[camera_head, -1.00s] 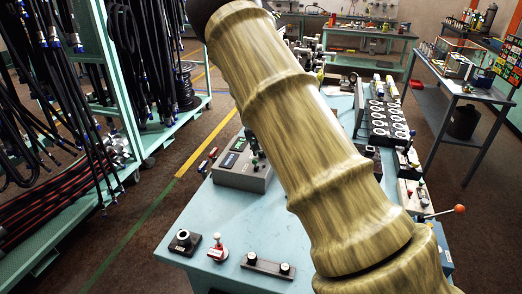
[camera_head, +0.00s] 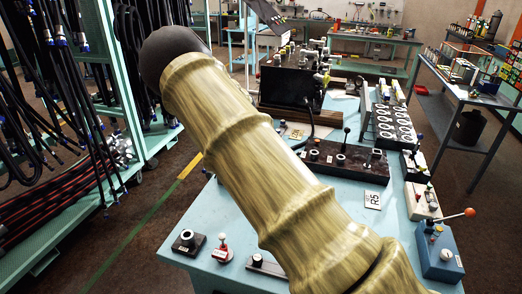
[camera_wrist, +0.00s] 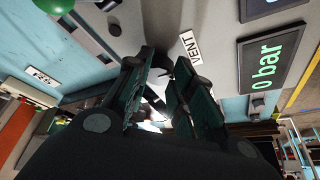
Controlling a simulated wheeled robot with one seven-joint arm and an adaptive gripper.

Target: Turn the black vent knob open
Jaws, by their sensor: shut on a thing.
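In the wrist view, the black vent knob (camera_wrist: 183,69) sits beside the white VENT label (camera_wrist: 191,46) on a grey panel (camera_wrist: 150,22). My gripper (camera_wrist: 168,78) is shut on the knob, with a dark finger on either side. The fingers hide most of the knob, so I cannot tell how far it is turned. A display (camera_wrist: 268,57) beside it reads 0 bar in green. In the head view, my arm covers the grey box, the knob and my gripper.
In the head view, a dark valve block (camera_head: 340,158) and an R5 card (camera_head: 373,199) lie on the blue table (camera_head: 220,213). A blue box with an orange-tipped lever (camera_head: 440,250) stands at the right corner. A hose rack (camera_head: 110,80) stands left.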

